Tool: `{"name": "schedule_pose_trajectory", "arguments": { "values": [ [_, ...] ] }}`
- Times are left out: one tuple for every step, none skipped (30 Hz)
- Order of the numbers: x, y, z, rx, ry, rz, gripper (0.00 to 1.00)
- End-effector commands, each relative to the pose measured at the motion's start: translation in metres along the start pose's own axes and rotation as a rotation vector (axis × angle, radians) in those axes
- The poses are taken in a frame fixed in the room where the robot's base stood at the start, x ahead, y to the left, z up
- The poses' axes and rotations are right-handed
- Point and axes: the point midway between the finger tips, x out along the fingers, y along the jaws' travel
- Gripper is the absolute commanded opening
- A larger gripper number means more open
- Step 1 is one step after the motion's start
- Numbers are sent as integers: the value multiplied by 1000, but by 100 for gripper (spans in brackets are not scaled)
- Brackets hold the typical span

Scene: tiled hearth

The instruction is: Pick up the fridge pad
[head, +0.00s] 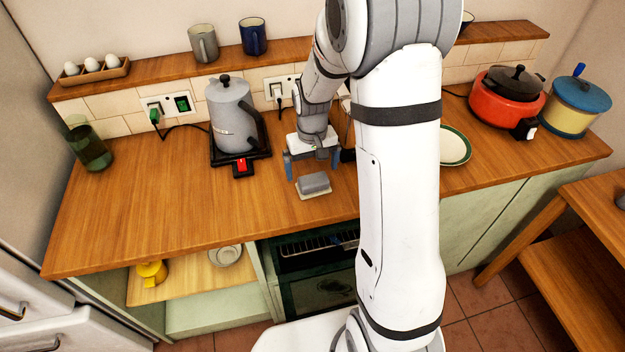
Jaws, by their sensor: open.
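No object in the head view is clearly recognisable as the fridge pad. A small grey block on a thin cream base (314,186) lies on the wooden counter near its front edge; I cannot tell whether it is the pad. My gripper (312,168) points down just behind this block in the picture, with its two blue fingers apart. The fingers are open and nothing shows between them. I cannot tell how far above the counter the fingertips are.
A grey kettle (232,116) on a dark base stands left of my gripper. A green glass (90,148) is farther left. A plate (455,146), a red pot (506,100) and a blue-lidded pot (577,104) are right. The left front counter (140,215) is clear.

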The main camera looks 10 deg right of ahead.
Motion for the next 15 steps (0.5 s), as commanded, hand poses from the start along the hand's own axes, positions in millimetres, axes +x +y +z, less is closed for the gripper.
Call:
{"name": "schedule_pose_trajectory", "arguments": {
  "values": [
    [5, 0, 1, 0, -4, 0, 98],
    [8, 1, 2, 0, -4, 0, 98],
    [13, 1, 3, 1, -6, 0, 98],
    [18, 2, 3, 1, -6, 0, 98],
    [22, 2, 3, 1, -6, 0, 98],
    [28, 3, 4, 1, -5, 0, 98],
    [32, 3, 4, 1, -5, 0, 98],
    [37, 3, 4, 0, -4, 0, 98],
    [42, 2, 4, 0, -4, 0, 98],
    [44, 2, 3, 0, -4, 0, 98],
    [47, 2, 3, 0, -3, 0, 98],
    [49, 2, 3, 0, -2, 0, 98],
    [50, 2, 3, 0, -2, 0, 98],
    [51, 2, 3, 0, -2, 0, 98],
    [51, 2, 3, 0, -1, 0, 98]
  ]
}}
